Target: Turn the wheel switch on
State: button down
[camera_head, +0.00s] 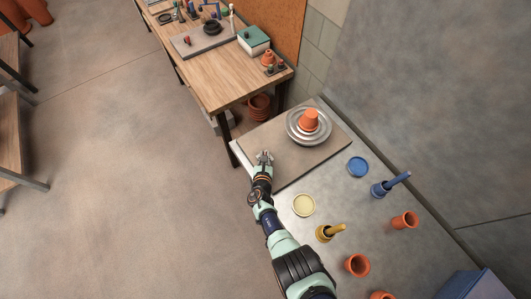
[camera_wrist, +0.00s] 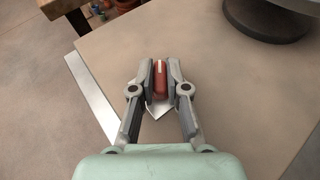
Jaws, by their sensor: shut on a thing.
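The pottery wheel (camera_head: 294,137) is a grey round head on a flat beige board (camera_head: 260,137), with an orange clay pot (camera_head: 310,119) on it. In the wrist view, part of the wheel's dark base (camera_wrist: 262,22) shows at the top right. My gripper (camera_head: 264,155) is at the near left part of the board. In the wrist view, my gripper (camera_wrist: 159,72) has its fingers on both sides of a small red switch (camera_wrist: 160,80) with a white line, closed on it. A pointed metal plate shows beneath. The fingers hide the switch in the head view.
A wooden bench (camera_head: 215,82) is behind.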

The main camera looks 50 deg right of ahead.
jog(key=m+g+b, duration=0.1)
jog(key=m+g+h+b, duration=0.2)
jog(key=shift+w+a+f, duration=0.1)
jog(key=shift+w+f, duration=0.1)
jog(key=shift+w, duration=0.05)
jog(key=shift+r+m+g+h+b, duration=0.1)
jog(key=shift+m+g+h+b, duration=0.2)
jog(key=shift+m+g+b, duration=0.45)
jog(key=shift+r, duration=0.1)
jog(key=c, duration=1.2)
grip_release()
jog(key=shift+s, duration=0.1)
jog(key=shift+o, duration=0.2)
jog(key=v, duration=1.2)
jog(key=shift+w, duration=0.2)
